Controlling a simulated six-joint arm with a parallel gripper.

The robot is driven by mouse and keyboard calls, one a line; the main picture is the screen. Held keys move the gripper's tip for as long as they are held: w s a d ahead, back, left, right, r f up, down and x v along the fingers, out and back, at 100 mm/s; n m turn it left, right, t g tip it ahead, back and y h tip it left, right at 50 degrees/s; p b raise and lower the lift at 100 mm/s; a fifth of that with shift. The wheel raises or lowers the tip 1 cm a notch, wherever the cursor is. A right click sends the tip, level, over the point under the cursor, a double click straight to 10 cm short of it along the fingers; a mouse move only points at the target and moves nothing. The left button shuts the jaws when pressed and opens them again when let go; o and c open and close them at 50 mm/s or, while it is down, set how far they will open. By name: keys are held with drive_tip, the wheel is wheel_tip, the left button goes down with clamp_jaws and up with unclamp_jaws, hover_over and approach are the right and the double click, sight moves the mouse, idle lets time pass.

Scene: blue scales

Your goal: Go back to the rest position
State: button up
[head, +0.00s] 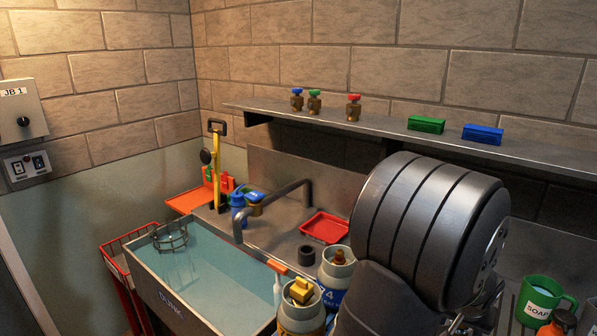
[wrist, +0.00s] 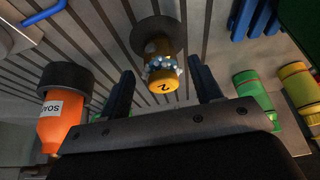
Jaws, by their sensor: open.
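My gripper (wrist: 163,86) is open in the wrist view, with its two dark fingers spread apart. A yellow cylinder marked 2 (wrist: 160,88), with white foam around its middle, shows in the gap between the fingers. It stands by a dark round disc (wrist: 157,30), and I cannot tell how far it is from the fingertips. Nothing is seen gripped. In the head view my arm covers the right centre, and my gripper's fingers cannot be made out there.
An orange soap bottle (wrist: 62,122) is close left of the fingers; green (wrist: 252,112) and yellow (wrist: 298,88) things lie right. In the head view are a water-filled sink (head: 205,275), a tap (head: 275,203), numbered cylinders (head: 302,318), a green soap mug (head: 540,297) and a wall shelf (head: 380,122).

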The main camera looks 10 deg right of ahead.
drive_tip(key=shift+w+d+f, duration=0.4)
drive_tip(key=shift+w+d, duration=0.25)
drive_tip(key=shift+w+d+f, duration=0.35)
drive_tip(key=shift+w+d, duration=0.25)
drive_tip(key=shift+x, duration=0.85)
drive_tip(key=shift+a+r, duration=0.1)
drive_tip(key=shift+r, duration=0.05)
